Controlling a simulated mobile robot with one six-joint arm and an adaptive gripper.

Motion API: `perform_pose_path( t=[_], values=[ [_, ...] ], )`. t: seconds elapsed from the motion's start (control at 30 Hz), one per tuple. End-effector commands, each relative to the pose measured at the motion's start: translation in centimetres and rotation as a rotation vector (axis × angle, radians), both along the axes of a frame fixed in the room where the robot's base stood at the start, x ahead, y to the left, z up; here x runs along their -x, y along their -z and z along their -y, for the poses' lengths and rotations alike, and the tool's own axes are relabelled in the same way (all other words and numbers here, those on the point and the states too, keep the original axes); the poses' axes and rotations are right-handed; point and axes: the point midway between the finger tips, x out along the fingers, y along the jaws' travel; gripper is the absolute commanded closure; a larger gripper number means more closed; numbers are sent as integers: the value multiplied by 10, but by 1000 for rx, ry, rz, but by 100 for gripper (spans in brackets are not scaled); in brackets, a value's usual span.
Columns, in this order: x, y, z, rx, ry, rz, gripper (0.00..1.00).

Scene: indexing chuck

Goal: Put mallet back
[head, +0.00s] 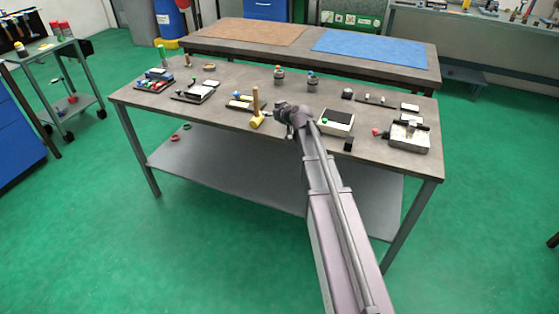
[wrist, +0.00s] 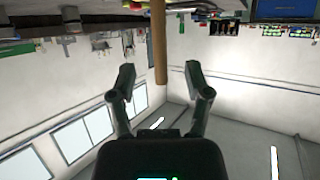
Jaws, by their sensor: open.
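The mallet has a yellow head (head: 257,122) low on the workbench and a wooden handle (head: 255,98) pointing up, near the bench's front edge. My gripper (head: 283,115) is just to the right of the mallet in the head view, with a small gap. In the wrist view the picture is upside down, and my gripper (wrist: 160,74) has its two fingers spread with nothing held. The mallet's handle (wrist: 158,40) shows between the fingertips there, its free end reaching into the gap. I cannot tell how deep it is. The mallet's head is out of the wrist view.
The workbench (head: 225,120) carries several small parts and trays. A white box with a dark top (head: 336,121) is right of my gripper, and a grey fixture (head: 408,134) is farther right. A flat black-and-yellow piece (head: 240,103) lies left of the handle. Another table (head: 385,72) stands behind.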

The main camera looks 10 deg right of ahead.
Motion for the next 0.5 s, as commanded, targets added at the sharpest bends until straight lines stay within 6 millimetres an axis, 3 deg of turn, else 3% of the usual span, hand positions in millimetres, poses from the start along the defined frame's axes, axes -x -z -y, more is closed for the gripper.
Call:
perform_pose_path(
  t=[0.17, 0.27, 0.37, 0.5],
  values=[
    [24, 11, -15, -2, -31, -72, 36],
    [52, 25, -30, -2, -60, -166, 36],
    [91, 44, -46, 5, -81, -305, 36],
    [162, 74, -61, 35, -67, -551, 36]
  ],
)
